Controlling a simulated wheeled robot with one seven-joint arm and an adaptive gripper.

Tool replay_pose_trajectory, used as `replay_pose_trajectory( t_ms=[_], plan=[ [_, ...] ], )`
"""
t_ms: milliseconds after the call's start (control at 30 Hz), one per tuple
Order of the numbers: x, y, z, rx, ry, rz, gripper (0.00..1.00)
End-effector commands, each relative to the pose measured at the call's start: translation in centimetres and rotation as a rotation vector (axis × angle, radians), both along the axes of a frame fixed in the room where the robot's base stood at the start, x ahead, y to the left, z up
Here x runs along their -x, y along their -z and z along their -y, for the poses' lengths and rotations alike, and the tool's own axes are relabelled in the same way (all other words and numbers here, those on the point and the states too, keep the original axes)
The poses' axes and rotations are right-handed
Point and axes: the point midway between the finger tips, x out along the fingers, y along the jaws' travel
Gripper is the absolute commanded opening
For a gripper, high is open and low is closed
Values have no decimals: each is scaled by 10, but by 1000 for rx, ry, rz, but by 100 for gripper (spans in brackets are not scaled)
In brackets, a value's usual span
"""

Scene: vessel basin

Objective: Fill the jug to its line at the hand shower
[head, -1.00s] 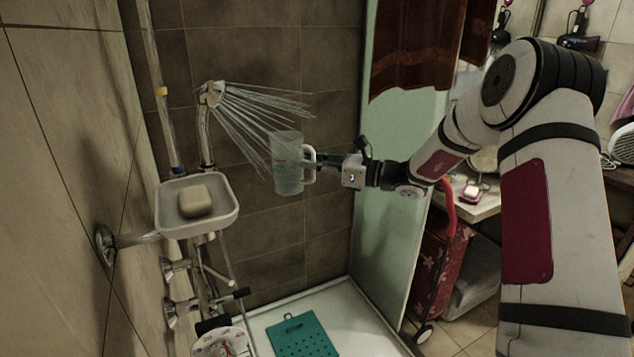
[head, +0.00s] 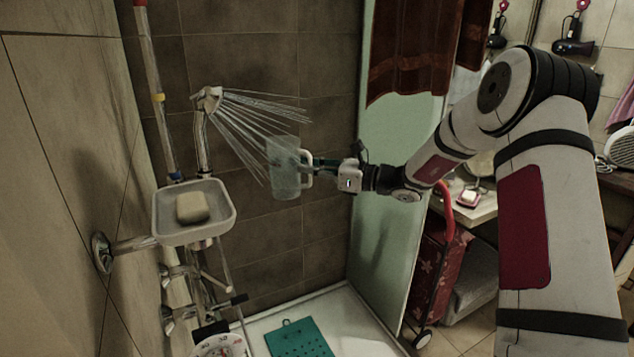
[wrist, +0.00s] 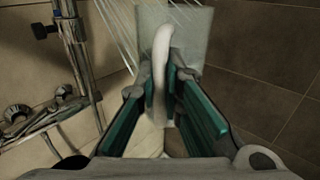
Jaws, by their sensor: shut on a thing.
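The clear jug (head: 284,172) hangs in the air in the shower corner, with its white handle toward my arm. My gripper (head: 314,165) is shut on that handle. The wrist view shows the jug (wrist: 190,30) ahead and its white handle (wrist: 162,55) between the green fingers of my gripper (wrist: 163,82). The hand shower (head: 209,98) sits on its holder at the left and sprays several streams down to the right. The streams reach the jug's upper left side. The jug looks slightly tilted. The fill line and water level cannot be made out.
A soap dish (head: 222,222) with a bar of soap (head: 192,207) is at the left, on a wall arm. Shower taps and a dial (head: 222,347) are below it. A green mat (head: 298,340) lies on the white shower tray. A glass panel (head: 385,220) stands close beside my arm.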

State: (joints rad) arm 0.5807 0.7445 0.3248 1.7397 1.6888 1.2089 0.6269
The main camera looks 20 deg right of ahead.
Motion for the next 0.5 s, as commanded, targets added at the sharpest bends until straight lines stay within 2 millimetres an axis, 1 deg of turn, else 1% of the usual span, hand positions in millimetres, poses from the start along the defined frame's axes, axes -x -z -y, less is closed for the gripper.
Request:
replay_pose_trajectory(
  t_ms=[33,500],
  plan=[
    [9,-4,4,-2,0,0,0],
    [64,-3,37,-2,-1,2,0]
  ],
)
